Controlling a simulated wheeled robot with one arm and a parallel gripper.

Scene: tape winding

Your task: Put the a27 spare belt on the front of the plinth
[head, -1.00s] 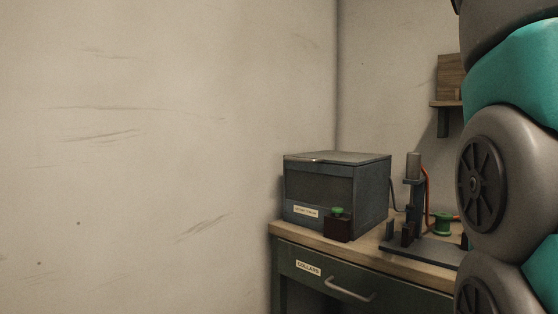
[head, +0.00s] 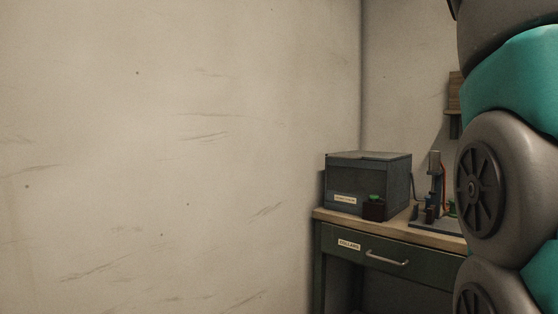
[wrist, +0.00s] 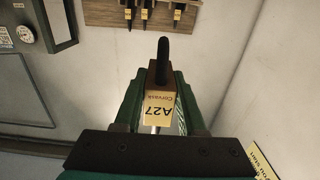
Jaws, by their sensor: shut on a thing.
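The A27 spare belt (wrist: 158,107) is in the wrist view, with a yellow label reading A27, a brown block and a dark rounded end pointing away from me. My gripper (wrist: 158,86) is shut on it, with a green finger on each side. The belt hangs in the air, clear of any surface. My gripper and the belt do not show in the head view, where my arm links fill the right edge. I cannot pick out the plinth in either view.
A green bench (head: 435,234) with a drawer labelled COLLARS stands at right, carrying a grey box (head: 369,184), a dark block with a green top (head: 374,208) and an upright stand (head: 435,180). The wrist view shows a wooden rack (wrist: 98,14) with yellow-tagged items. Bare wall fills the left.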

